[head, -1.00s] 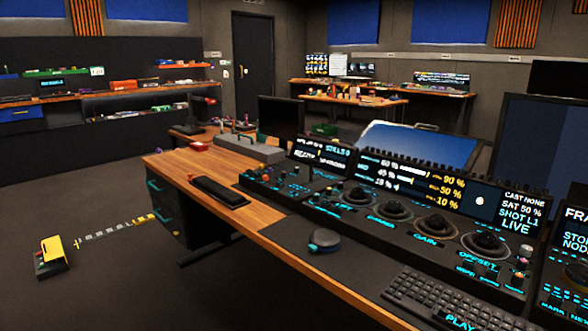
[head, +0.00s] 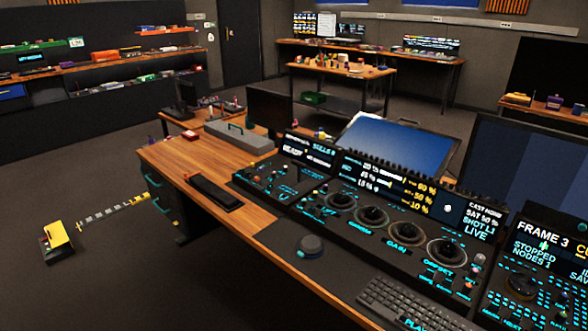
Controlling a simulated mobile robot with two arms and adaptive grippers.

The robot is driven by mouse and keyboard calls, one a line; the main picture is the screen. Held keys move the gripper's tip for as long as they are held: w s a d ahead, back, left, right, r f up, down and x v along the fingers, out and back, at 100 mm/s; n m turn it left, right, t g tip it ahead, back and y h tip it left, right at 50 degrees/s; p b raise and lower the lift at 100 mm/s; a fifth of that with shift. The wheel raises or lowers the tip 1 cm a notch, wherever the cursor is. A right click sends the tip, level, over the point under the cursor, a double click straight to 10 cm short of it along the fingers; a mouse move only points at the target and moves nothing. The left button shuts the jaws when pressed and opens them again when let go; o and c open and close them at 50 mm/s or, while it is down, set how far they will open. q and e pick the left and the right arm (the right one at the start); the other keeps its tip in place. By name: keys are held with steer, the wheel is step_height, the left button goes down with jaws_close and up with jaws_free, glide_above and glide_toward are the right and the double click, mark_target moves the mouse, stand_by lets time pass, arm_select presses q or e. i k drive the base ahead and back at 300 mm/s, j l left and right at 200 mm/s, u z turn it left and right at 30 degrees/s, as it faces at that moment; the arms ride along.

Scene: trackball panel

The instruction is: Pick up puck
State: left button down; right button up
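A dark round puck (head: 310,246) with a teal accent at its lower left lies on the dark mat near the front edge of the wooden desk (head: 172,158). It sits in front of the control panel (head: 376,214) with its row of trackballs, and to the left of the keyboard. Nothing touches the puck from above. Neither of my grippers shows in the head view.
A black keyboard (head: 406,303) lies right of the puck. A flat black rest (head: 214,192) and a grey case (head: 238,137) are on the desk's left part. A yellow-black box (head: 57,241) stands on the floor at left. The floor in front is clear.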

mark_target(314, 246)
steer(key=i+j+z, duration=0.1)
steer(key=z, duration=0.7)
steer(key=i+j+z, duration=0.1)
steer(key=j+z, duration=0.25)
steer(key=j, duration=0.5)
steer(key=j+z, duration=0.35)
steer(key=j, duration=0.45)
steer(key=i, duration=0.05)
